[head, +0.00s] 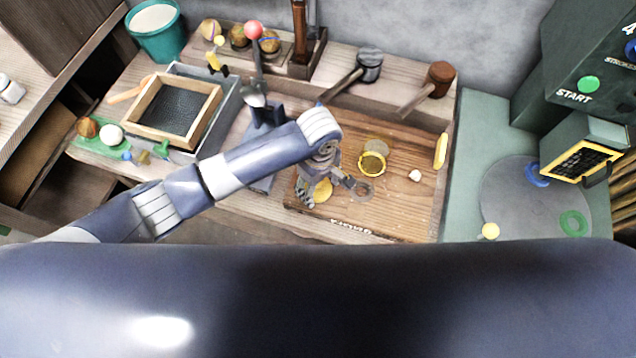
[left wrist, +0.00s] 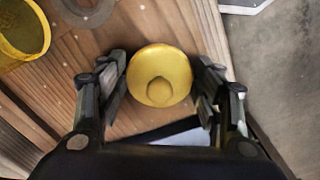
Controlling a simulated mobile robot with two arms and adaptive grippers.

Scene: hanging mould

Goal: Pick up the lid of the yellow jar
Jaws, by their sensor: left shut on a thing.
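The yellow lid (left wrist: 160,76) is round with a knob on top. It sits between the two fingers of my left gripper (left wrist: 160,88), which is shut on it. In the head view the lid (head: 322,191) is partly covered by my left gripper (head: 318,188), low over the front left of the wooden tray. The yellow jar (head: 372,164), see-through with a yellow rim, stands to the right of the gripper, open at the top. Part of the jar also shows at the upper left of the left wrist view (left wrist: 25,35). My right gripper is not in view.
The wooden tray (head: 410,205) also holds a grey ring (head: 362,190), a small white piece (head: 415,175) and a yellow bar (head: 441,151). Two mallets lie at its back edge. A framed sieve (head: 175,110) stands left; a dark green machine (head: 585,80) stands right.

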